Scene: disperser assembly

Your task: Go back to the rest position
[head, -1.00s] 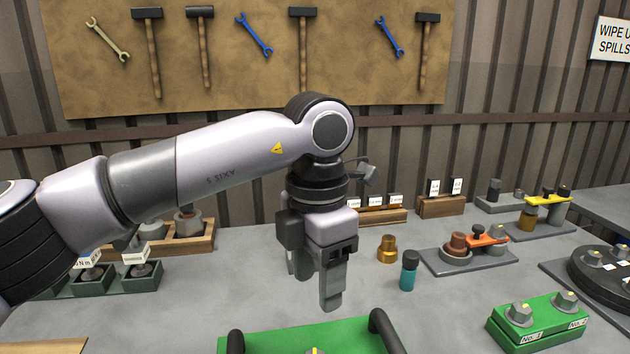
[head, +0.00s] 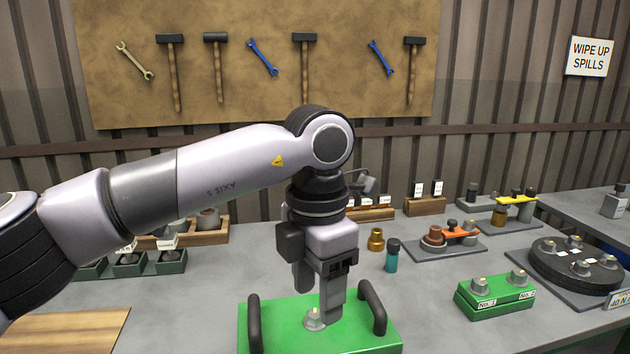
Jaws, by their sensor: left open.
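My left gripper (head: 318,305) points down over the green tray with black handles (head: 270,332) at the front of the table. Its two fingers are apart, and I see nothing held between them. A grey bolt or nut with a pale top (head: 314,319) sits on the green tray, close to the fingertips in the picture. Whether the fingers touch it I cannot tell. My left arm comes in from the left and hides part of the table behind it. My right gripper is not in view.
A brass fitting (head: 376,240) and a teal bottle (head: 392,256) stand right of the gripper. A green block with nuts (head: 495,296) and a round black plate (head: 580,266) are farther right. Dark green bins (head: 130,264) stand left. A wooden board (head: 65,330) lies front left.

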